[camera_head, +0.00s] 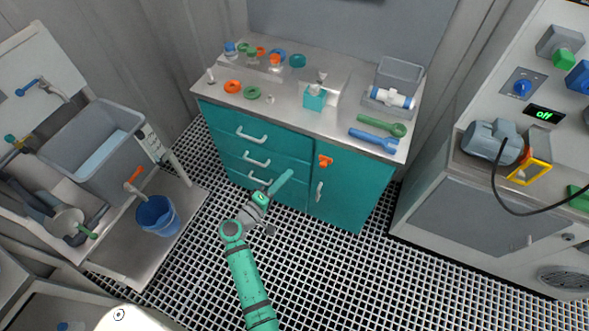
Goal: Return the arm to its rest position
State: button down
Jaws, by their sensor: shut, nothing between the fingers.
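My green arm comes up from the bottom of the head view, bends at a dark-ringed joint and points up and right over the grating floor. My gripper (284,180) is at its far end, in front of the teal cabinet's drawers. It is shut and empty. The fingers are too small to make out clearly, and I cannot tell how far the arm's end is from the drawer fronts.
The teal cabinet (344,198) has a grey worktop with rings, jars and blue and green wrenches (378,140). A grey sink (92,150) and blue bucket (157,214) are left. A grey machine (470,205) with a cable is right. Grating floor (400,285) is clear at lower right.

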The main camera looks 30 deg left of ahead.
jog(key=shift+s, duration=0.75)
jog(key=shift+w, duration=0.15)
jog(key=s+d+f+m+g+y, duration=0.2)
jog(key=s+d+f+g, duration=0.1)
jog(key=s+d+f, duration=0.4)
jog(key=s+d+f+m+g+y, duration=0.2)
jog(key=s+d+f, duration=0.3)
jog(key=s+d, duration=0.45)
jog(key=s+d+r+m+t, duration=0.1)
jog(key=s+d+r+m, duration=0.4)
jog(key=s+r, duration=0.3)
jog(key=s+d+r+m+t, duration=0.2)
jog(key=s+d+r+m, duration=0.2)
jog(key=s+r, duration=0.4)
notch_tip(320, 180, up, 7)
jog(key=shift+d+f+m+h, duration=0.1)
jog(key=shift+d+m+h, duration=0.3)
jog(key=shift+d, duration=0.25)
